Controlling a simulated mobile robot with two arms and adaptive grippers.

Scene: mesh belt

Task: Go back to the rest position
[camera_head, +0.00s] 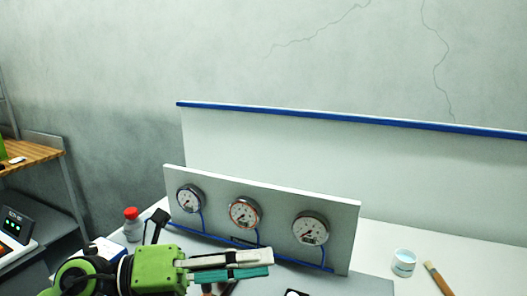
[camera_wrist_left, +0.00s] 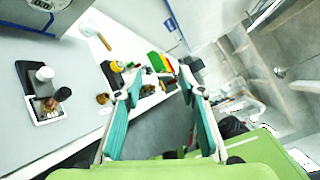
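My left gripper (camera_head: 270,263) is green with grey and teal fingers. It is held in front of the gauge panel (camera_head: 345,240), low in the head view, pointing right. In the left wrist view the two teal fingers of this left gripper (camera_wrist_left: 160,75) stand apart with nothing held between them; grey floor shows in the gap. My right gripper is in neither view.
The panel carries three round gauges (camera_head: 244,212) with blue tubing. A red-capped bottle (camera_head: 132,226) stands left of it; a white jar (camera_head: 403,262) and a brush (camera_head: 437,277) lie to the right. The wrist view shows a small tray (camera_wrist_left: 32,112) and several items along the table edge.

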